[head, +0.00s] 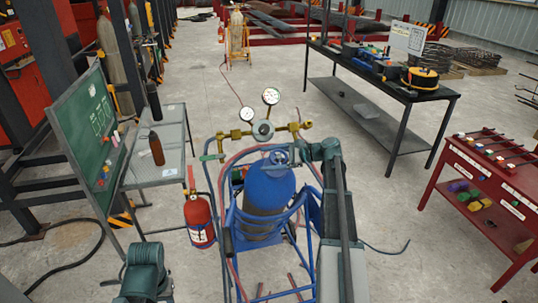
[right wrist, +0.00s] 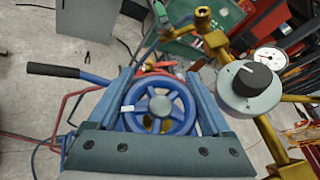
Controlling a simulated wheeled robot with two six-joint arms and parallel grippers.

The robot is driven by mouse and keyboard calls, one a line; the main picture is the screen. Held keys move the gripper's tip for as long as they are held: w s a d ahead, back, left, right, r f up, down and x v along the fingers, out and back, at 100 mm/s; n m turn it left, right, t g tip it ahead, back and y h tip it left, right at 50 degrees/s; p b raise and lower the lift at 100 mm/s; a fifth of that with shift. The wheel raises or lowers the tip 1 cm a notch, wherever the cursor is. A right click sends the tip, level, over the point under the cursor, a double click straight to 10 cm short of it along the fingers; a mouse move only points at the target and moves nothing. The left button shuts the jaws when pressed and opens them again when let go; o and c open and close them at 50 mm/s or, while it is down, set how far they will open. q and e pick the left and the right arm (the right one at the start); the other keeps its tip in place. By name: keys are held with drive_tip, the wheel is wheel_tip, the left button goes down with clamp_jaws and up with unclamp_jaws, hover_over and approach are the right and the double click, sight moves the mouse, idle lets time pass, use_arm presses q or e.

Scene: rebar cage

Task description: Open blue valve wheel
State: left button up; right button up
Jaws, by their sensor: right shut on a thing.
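The blue valve wheel (right wrist: 160,108) shows face-on in the right wrist view, with several spokes, a grey hub and a small white mark on its left side. My right gripper (right wrist: 163,90) is shut on it, with one finger on each side of the rim. In the head view my right gripper (head: 290,153) is at the top of the blue gas cylinder (head: 268,188), where the wheel is mostly hidden. The cylinder stands upright in a blue cart (head: 258,228). Part of my left arm shows at the lower left, but its gripper does not.
A brass regulator (head: 240,134) with two white gauges (head: 270,96) is close beside the wheel; its dark knob (right wrist: 253,76) is right of the gripper. A red fire extinguisher (head: 199,218) hangs left of the cylinder. A black bench (head: 440,93) and red rack (head: 450,165) stand right.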

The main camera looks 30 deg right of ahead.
drive_tip(key=shift+n+g, duration=0.4)
drive_tip(key=shift+s+a, duration=0.1)
drive_tip(key=o, duration=1.2)
drive_tip(key=shift+c, duration=0.2)
drive_tip(key=shift+s+d+r+p, duration=0.2)
drive_tip(key=shift+d+p, duration=0.2)
drive_tip(key=shift+p, duration=0.05)
drive_tip(key=p+v, duration=0.4)
drive_tip(key=v, duration=0.8)
drive_tip(key=shift+s+d, duration=0.15)
drive_tip(key=shift+d, duration=0.25)
